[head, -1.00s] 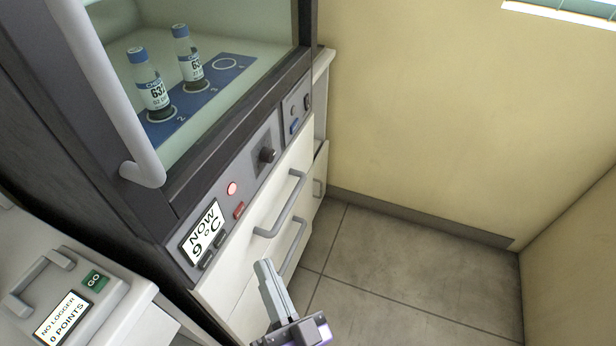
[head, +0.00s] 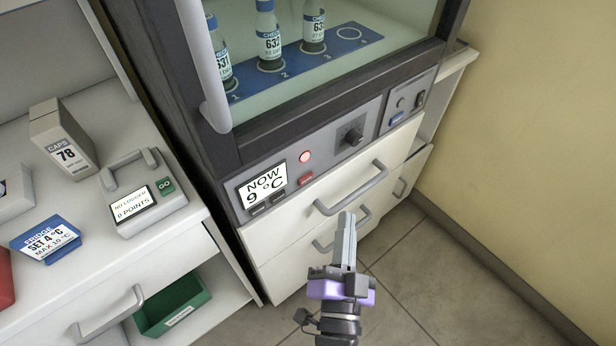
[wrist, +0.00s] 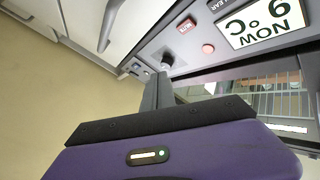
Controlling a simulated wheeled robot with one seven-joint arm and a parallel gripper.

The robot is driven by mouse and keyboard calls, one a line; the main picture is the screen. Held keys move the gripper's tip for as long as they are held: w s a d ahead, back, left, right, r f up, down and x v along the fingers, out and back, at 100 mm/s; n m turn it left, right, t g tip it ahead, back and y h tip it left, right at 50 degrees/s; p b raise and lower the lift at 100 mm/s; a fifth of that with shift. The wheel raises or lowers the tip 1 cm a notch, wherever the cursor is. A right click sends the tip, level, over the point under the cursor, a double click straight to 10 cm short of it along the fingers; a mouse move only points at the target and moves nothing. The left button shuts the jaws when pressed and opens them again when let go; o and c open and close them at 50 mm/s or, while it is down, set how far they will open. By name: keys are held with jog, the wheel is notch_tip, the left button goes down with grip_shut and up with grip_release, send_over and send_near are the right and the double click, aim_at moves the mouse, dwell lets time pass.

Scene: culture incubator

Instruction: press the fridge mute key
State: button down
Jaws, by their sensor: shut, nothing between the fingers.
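The fridge's control panel (head: 330,150) runs below its glass door. The key labels are too small in the head view to tell which is mute. My gripper (head: 346,218) is shut and empty, in front of the drawers, apart from the panel.
Drawer handles (head: 352,188) stick out below the panel, and the door handle (head: 205,70) hangs above it. Several bottles (head: 268,38) stand inside. A logger (head: 142,196) and a caps box (head: 62,140) are on the left counter. Floor is open at right.

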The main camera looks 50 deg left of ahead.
jog(key=a, duration=0.8)
jog(key=shift+w+p, duration=0.25)
jog(key=shift+p, duration=0.15)
jog(key=shift+a, duration=0.25)
dwell(1.5)
jog(key=shift+a, duration=0.3)
jog(key=shift+w+a+p, duration=0.1)
jog(key=shift+a+p, duration=0.25)
jog(key=shift+p, duration=0.05)
dwell(0.5)
jog(key=shift+d, duration=0.8)
jog(key=shift+s+d, duration=0.15)
jog(key=shift+d, duration=1.1)
jog(key=shift+s+d, duration=0.15)
jog(key=shift+d, duration=1.1)
